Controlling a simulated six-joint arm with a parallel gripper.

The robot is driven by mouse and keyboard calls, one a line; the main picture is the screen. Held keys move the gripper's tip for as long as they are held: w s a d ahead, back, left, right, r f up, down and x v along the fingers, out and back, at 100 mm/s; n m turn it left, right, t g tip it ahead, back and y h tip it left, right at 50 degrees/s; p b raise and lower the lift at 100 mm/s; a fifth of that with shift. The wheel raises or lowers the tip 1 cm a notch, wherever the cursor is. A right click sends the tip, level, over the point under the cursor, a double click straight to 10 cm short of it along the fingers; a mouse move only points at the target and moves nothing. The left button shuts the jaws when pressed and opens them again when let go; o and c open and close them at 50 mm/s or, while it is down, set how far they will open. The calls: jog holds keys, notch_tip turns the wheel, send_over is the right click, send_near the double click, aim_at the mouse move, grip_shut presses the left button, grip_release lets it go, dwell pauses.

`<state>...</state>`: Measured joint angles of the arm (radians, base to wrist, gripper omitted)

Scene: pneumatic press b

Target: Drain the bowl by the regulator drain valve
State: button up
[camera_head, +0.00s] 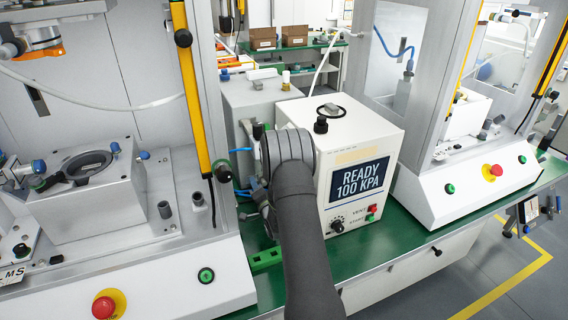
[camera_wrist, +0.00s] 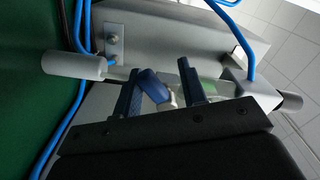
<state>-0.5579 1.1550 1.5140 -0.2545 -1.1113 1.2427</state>
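In the wrist view, my gripper (camera_wrist: 160,84) has its two dark fingers apart. A blue knob-like part (camera_wrist: 152,88), which looks like the drain valve, lies between them, with a gap showing on the right finger's side. Whether the left finger touches it, I cannot tell. A pale, slightly greenish part (camera_wrist: 212,88), possibly the bowl, is just right of the fingers; its liquid level cannot be read. In the head view, my dark arm hides the gripper and most of the regulator area left of the white press controller (camera_head: 360,145), whose screen reads "READY 100 KPA".
Blue hoses (camera_wrist: 80,30) run close to the left of my gripper, and another hose (camera_wrist: 240,45) passes on the right. A grey cylinder (camera_wrist: 72,64) sticks out at the left. A press station (camera_head: 95,200) with an emergency stop stands left on the green bench.

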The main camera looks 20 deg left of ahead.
dwell(0.3)
jog(key=s+d+n, duration=0.3)
jog(key=s+d, duration=0.7)
jog(key=d, duration=0.1)
jog(key=x, duration=1.7)
jog(key=shift+a+f, duration=0.25)
jog(key=shift+f, duration=0.25)
jog(key=shift+s, duration=0.1)
jog(key=shift+c, duration=0.5)
grip_shut()
